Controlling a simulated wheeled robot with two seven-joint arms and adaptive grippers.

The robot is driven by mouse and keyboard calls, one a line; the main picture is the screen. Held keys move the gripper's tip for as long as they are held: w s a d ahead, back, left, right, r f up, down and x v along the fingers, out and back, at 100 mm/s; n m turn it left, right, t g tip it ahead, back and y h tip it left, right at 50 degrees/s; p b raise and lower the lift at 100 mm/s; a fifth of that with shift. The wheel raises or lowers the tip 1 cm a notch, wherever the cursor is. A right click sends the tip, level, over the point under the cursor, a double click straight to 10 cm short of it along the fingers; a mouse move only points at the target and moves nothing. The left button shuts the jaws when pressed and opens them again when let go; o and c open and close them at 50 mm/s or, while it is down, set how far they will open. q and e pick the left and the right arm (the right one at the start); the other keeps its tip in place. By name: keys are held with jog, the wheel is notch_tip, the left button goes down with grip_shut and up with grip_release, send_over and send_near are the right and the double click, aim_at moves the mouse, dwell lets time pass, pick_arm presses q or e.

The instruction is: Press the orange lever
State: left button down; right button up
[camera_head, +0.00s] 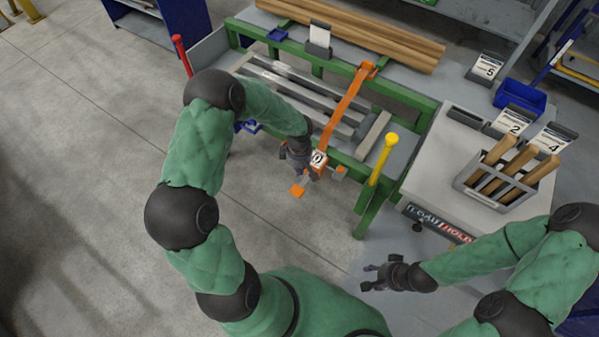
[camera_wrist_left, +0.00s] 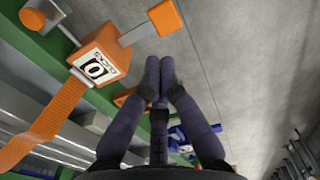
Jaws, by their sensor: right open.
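The orange lever (camera_head: 297,191) shows as an orange end piece on a short grey bar beside an orange box labelled 0 (camera_head: 318,160) at the front of the green-framed table. In the left wrist view the lever's orange end (camera_wrist_left: 165,17) lies just beyond my fingertips, and the box (camera_wrist_left: 100,55) is to their left. My left gripper (camera_head: 300,176) is close to the lever; its fingers (camera_wrist_left: 160,65) are together and hold nothing visible. I see a gap between the fingertips and the lever's end. My right gripper (camera_head: 368,278) is open and empty above the floor.
An orange arm (camera_head: 345,105) runs back from the box across metal bars. Another orange knob (camera_head: 340,170) sits right of the box. A yellow-topped post (camera_head: 385,160) and a grey bench with a crate of wooden pieces (camera_head: 480,190) stand to the right. Open floor lies left.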

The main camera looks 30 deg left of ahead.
aim_at(299, 189)
pick_arm(q)
notch_tip(299, 189, down, 12)
jog(key=b, duration=0.3)
jog(key=shift+r, duration=0.2)
jog(key=shift+a+b, duration=0.1)
jog(key=shift+b, duration=0.2)
